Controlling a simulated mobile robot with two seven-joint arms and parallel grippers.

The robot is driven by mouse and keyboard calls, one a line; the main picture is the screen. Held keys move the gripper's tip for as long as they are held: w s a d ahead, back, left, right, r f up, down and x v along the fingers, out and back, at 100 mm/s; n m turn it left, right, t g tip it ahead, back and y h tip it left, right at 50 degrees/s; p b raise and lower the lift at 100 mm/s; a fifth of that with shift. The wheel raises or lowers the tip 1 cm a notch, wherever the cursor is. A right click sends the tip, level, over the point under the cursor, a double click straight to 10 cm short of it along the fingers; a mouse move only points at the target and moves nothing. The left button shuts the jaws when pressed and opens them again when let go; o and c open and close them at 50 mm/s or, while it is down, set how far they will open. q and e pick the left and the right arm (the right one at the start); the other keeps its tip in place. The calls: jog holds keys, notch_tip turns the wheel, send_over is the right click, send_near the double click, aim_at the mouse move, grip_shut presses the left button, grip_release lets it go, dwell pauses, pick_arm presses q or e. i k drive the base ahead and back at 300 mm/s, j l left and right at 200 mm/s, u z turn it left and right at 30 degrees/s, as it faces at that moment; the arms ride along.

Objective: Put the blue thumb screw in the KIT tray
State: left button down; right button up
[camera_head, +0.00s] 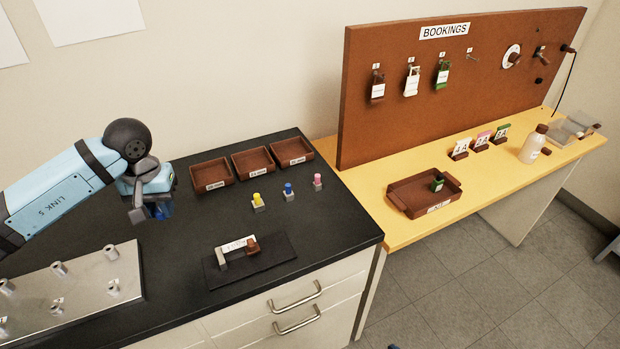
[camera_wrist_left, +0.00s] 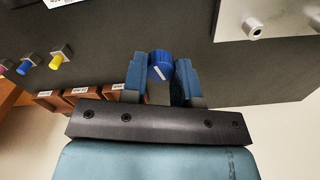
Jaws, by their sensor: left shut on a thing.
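My left gripper (camera_head: 160,210) is above the left part of the black bench. In the left wrist view its jaws (camera_wrist_left: 160,80) are shut on the blue thumb screw (camera_wrist_left: 161,66), a round blue knob with a white line on top. In the head view the gripper mostly hides the screw. The KIT tray (camera_head: 402,207), brown with a white label, is on the yellow bench to the right, well apart from the gripper. A dark green item (camera_head: 437,182) is in it. My right gripper is out of view.
Three brown trays (camera_head: 213,186) line the black bench's back. Yellow (camera_head: 257,199), blue (camera_head: 289,189) and pink (camera_head: 317,180) pieces stand on small blocks. A metal plate with posts (camera_head: 60,300) is front left. The brown BOOKINGS board (camera_head: 400,125) rises behind the yellow bench.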

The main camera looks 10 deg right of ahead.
aim_at(411, 200)
jog(key=z, duration=0.45)
jog(key=i+l+z, duration=0.1)
jog(key=z, duration=0.75)
jog(key=i+l, duration=0.15)
jog(key=i, duration=0.35)
jog(key=i+l, duration=0.1)
jog(key=i, duration=0.4)
jog(key=l+z, duration=0.05)
